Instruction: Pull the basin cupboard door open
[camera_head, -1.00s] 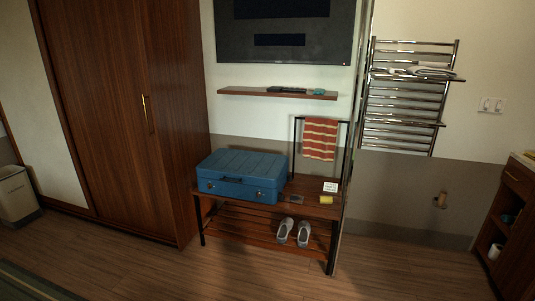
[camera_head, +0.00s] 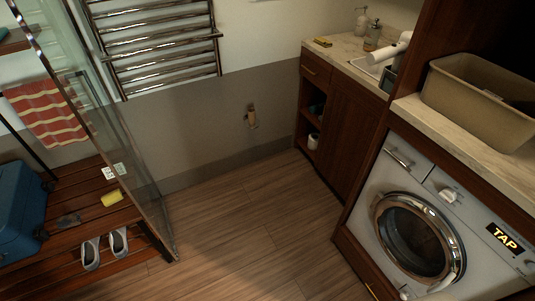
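The basin cupboard (camera_head: 338,128) stands at the back right, under a pale stone top with a white basin (camera_head: 372,67). Its dark wood door (camera_head: 350,135) looks shut, flush with the cabinet front. I cannot make out a handle on the door. To the door's left are a drawer (camera_head: 316,69) with a thin brass handle and open shelves (camera_head: 314,118) holding a white cup or roll. My gripper is not in view.
A washing machine (camera_head: 425,225) stands right of the cupboard, under a counter with a beige tub (camera_head: 480,95). A glass panel (camera_head: 125,150) and a bench with shoes (camera_head: 104,247) are at left. The wooden floor (camera_head: 245,220) between is clear.

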